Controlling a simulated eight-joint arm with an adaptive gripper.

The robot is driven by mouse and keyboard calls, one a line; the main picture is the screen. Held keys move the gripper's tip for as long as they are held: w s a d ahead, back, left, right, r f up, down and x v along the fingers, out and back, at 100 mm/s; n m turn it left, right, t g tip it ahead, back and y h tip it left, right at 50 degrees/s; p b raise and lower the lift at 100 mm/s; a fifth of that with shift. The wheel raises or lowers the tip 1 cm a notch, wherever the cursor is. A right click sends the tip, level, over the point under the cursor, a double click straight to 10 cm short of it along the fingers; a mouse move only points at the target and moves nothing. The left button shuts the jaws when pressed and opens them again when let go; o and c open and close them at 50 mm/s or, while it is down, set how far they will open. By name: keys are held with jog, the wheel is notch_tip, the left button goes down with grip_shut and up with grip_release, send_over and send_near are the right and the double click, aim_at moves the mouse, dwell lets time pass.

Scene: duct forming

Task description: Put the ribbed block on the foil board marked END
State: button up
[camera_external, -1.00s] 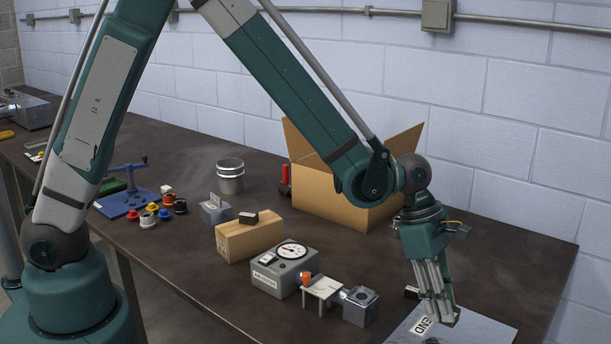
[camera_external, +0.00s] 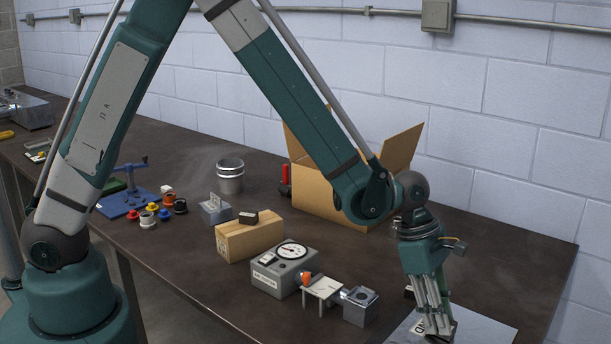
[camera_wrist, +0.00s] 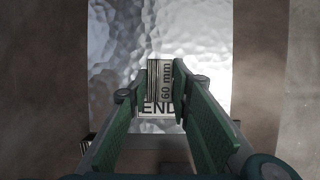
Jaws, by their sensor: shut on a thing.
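My gripper (camera_wrist: 153,83) is shut on the ribbed block (camera_wrist: 154,72), a small piece with dark and light ribs and a "60 mm" marking, seen between the fingertips in the wrist view. The foil board (camera_wrist: 115,45) is a shiny, dimpled silver sheet below it, with a white END label (camera_wrist: 157,108) partly covered by the fingers. In the external view my gripper (camera_external: 438,328) points down over the foil board (camera_external: 485,328) at the bottom right. The block is hardly visible there, and I cannot tell whether it touches the board.
A grey box with a dial (camera_external: 285,268), a small white stand (camera_external: 322,289) and a grey metal block (camera_external: 359,306) stand left of the board. An open cardboard box (camera_external: 310,190) is behind. Bare bench (camera_external: 520,260) lies to the right.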

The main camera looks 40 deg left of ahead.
jog(key=shift+f, duration=0.1)
jog(key=o, duration=1)
jog(key=shift+o, duration=0.2)
jog(key=v, duration=1.2)
jog(key=shift+p, duration=0.4)
jog(key=shift+a, duration=0.1)
